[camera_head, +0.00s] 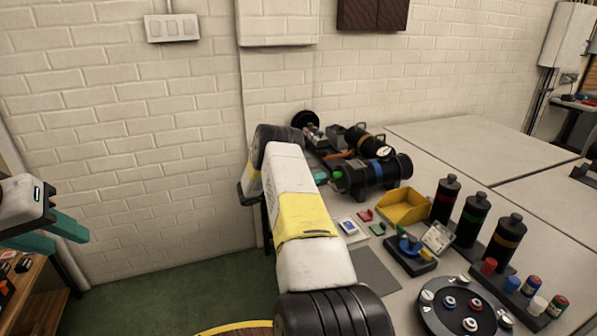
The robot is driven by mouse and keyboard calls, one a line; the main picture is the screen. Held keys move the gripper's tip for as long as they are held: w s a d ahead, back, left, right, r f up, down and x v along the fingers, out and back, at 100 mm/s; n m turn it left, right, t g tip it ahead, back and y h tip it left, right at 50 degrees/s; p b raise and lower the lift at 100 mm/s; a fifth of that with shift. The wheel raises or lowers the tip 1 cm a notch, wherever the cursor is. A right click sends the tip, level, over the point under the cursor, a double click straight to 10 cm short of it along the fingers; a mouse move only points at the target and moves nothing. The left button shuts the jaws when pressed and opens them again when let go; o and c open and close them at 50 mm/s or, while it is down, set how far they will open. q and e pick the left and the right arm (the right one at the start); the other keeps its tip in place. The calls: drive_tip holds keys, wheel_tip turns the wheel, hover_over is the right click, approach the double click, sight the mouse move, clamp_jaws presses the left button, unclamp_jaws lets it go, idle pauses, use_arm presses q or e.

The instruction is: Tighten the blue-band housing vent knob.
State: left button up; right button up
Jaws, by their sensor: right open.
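The blue-band housing (373,175) is a black cylinder with a blue band, lying on its side on the table behind my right arm. A small green knob (338,175) shows at its left end; I cannot tell for sure that it is the vent knob. My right gripper (321,177) is mostly hidden behind my own forearm. One teal fingertip shows just left of the green knob, and I cannot tell if they touch. My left gripper (50,235) is open and empty at the far left, away from the table, its two teal fingers apart.
Another black cylinder (364,141) with a gauge lies behind the housing. A yellow bin (404,207), several upright black bottles (471,218) and a round tray (436,318) with coloured caps stand to the right. A grey mat (375,272) is bare.

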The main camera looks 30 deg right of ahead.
sight(334, 175)
drive_tip(key=d, duration=0.6)
drive_tip(key=shift+s, duration=0.35)
clamp_jaws()
